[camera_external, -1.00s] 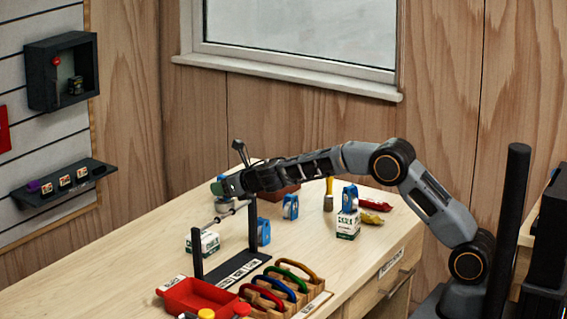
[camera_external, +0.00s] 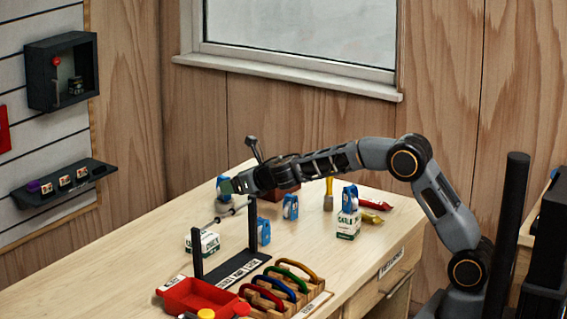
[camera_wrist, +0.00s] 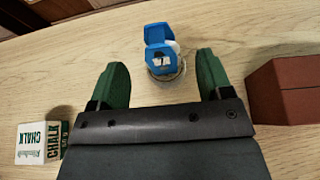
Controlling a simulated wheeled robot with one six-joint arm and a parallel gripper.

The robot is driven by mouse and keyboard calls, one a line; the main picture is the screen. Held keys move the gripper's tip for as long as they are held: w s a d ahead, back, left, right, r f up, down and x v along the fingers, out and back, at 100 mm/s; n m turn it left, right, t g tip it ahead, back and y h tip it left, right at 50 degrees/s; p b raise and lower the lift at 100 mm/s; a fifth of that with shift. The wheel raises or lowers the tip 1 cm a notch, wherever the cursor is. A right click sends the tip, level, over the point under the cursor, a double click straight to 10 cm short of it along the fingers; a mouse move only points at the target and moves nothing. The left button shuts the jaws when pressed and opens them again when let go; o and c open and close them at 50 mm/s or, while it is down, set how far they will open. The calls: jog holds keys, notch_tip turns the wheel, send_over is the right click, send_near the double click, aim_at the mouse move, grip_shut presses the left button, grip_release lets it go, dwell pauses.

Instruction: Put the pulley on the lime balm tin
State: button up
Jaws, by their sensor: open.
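A blue pulley (camera_wrist: 157,38) stands on top of a small round metallic tin (camera_wrist: 165,76) in the wrist view. Other blue pulleys are one on the bench (camera_external: 290,207), one by the rack (camera_external: 264,231) and one on a chalk box (camera_external: 349,198).
A chalk box (camera_wrist: 32,142) lies left and a red-brown block (camera_wrist: 289,90) right of my gripper. A black rack (camera_external: 252,228) with a bar, a red tray (camera_external: 190,297) and coloured carabiners (camera_external: 290,283) stand nearer the front. A yellow-handled brush (camera_external: 328,195) stands behind.

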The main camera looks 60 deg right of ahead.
jog(key=v, duration=0.7)
jog(key=shift+s+b, duration=0.15)
jog(key=shift+b, duration=0.2)
jog(key=shift+r, duration=0.1)
